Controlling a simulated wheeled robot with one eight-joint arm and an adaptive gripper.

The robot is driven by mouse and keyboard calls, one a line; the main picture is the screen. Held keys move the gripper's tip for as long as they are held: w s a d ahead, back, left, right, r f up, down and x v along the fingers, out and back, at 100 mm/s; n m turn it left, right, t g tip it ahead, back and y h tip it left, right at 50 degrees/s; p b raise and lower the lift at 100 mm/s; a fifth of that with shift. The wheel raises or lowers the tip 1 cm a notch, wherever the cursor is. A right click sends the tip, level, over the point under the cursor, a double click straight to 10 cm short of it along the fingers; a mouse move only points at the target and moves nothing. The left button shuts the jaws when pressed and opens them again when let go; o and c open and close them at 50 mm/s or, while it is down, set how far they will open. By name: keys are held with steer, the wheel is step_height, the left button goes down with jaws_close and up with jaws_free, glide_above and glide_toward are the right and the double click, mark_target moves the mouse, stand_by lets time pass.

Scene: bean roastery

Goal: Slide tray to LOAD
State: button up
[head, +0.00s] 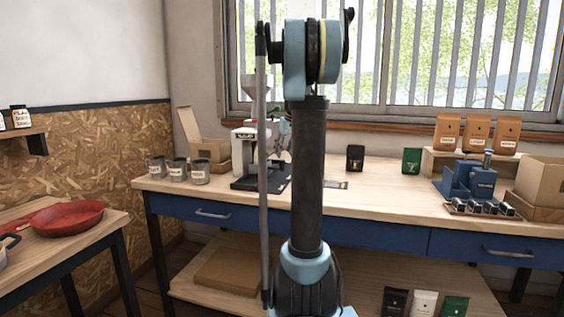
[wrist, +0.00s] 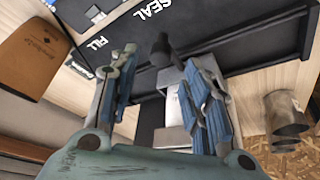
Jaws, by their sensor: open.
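My gripper (wrist: 165,75) is open in the wrist view, with one blue-padded finger on each side of a dark rounded knob (wrist: 161,46). Below the knob, between the fingers, a light grey block (wrist: 172,110) shows; I cannot tell whether either part belongs to the tray. The fingers do not visibly close on anything. A black base (wrist: 235,50) carries the white words SEAL and FILL; no LOAD label is readable. In the head view a white machine (head: 243,135) stands on a black base (head: 246,184), partly hidden by my arm, which also hides most of my gripper.
Several labelled metal cups (head: 199,172) stand left of the machine, near a cardboard box (head: 208,150). The bench top (head: 385,195) right of my arm is mostly clear.

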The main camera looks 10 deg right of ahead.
steer(key=shift+x, duration=2.45)
steer(key=shift+c, duration=0.6)
jaws_close()
